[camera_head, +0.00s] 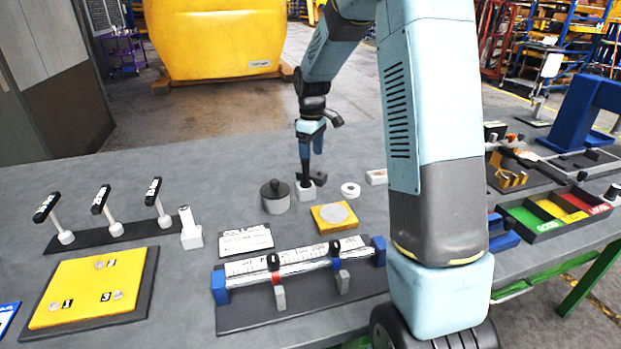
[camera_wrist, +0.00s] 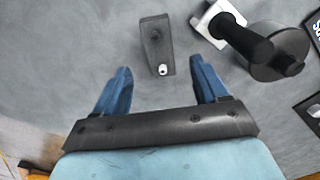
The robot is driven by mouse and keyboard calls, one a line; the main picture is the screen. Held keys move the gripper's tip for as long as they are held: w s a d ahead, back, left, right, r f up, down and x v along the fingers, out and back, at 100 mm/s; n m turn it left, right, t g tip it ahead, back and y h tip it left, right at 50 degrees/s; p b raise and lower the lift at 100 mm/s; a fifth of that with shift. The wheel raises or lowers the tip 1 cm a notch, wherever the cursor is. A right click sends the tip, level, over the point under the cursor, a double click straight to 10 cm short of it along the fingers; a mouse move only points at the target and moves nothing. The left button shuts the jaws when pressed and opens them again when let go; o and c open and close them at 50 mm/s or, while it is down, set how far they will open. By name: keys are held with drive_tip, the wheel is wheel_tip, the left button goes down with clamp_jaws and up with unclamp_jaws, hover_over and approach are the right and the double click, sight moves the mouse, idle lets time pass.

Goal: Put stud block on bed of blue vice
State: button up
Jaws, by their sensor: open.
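My gripper (camera_head: 311,150) points down over the table. In the wrist view its two blue fingers (camera_wrist: 158,78) stand apart with nothing between them. I cannot tell for certain which is the stud block. A blue vice-like part (camera_head: 503,238) shows right of my arm, which hides much of it.
A grey cylinder with a dark knob (camera_head: 275,199), a yellow block with a grey disc (camera_head: 330,223) and a white ring (camera_head: 350,189) stand near. A rail fixture with blue ends (camera_head: 300,312) lies in front. A coloured tray (camera_head: 541,238) is at right.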

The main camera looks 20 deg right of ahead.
sight(312, 173)
drive_tip(key=shift+f, duration=3.6)
drive_tip(key=shift+w+r, duration=0.1)
clamp_jaws()
